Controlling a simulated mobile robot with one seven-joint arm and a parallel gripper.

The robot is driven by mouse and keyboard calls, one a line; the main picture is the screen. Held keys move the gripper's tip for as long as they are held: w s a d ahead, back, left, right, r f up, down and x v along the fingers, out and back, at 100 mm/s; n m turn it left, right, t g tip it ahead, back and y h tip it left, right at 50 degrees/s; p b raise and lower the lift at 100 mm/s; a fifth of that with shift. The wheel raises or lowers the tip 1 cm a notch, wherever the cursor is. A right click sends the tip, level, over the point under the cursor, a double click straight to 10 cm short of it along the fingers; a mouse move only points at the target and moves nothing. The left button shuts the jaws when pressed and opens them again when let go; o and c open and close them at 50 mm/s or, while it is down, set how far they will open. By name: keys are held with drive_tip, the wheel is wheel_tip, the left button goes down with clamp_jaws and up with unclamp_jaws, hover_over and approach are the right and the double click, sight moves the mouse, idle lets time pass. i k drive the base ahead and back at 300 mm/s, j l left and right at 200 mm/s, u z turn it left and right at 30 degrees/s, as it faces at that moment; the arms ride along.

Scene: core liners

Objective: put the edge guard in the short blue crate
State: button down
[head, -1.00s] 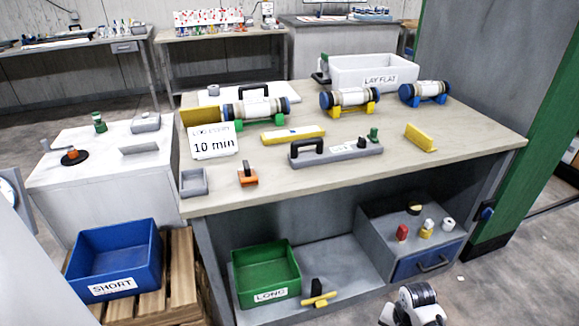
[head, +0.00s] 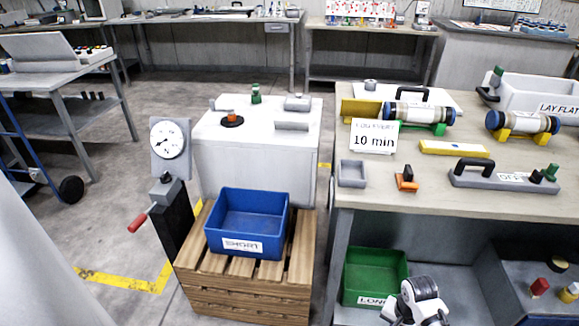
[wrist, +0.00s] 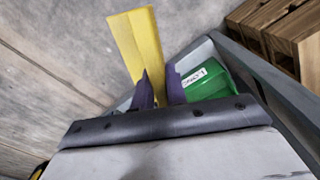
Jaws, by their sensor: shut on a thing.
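My gripper (wrist: 160,84) shows in the wrist view with its two dark fingers shut on the yellow edge guard (wrist: 137,45), a long angled strip that sticks out beyond the fingertips. The short blue crate (head: 247,217) sits on a wooden pallet left of the bench in the head view. Its white label faces me and its inside looks empty. In the head view a part of my arm shows at the bottom right, but the fingers and the held guard do not show. The blue crate is not visible in the wrist view.
A green crate (head: 374,275) stands on the bench's lower shelf, and a green crate also shows in the wrist view (wrist: 208,83). The pallet (head: 290,262) stands close to the bench (head: 440,190). A gauge post (head: 168,140) with a red handle stands left of the pallet.

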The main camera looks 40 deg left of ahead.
sight(250, 222)
drive_tip(key=u, duration=1.15)
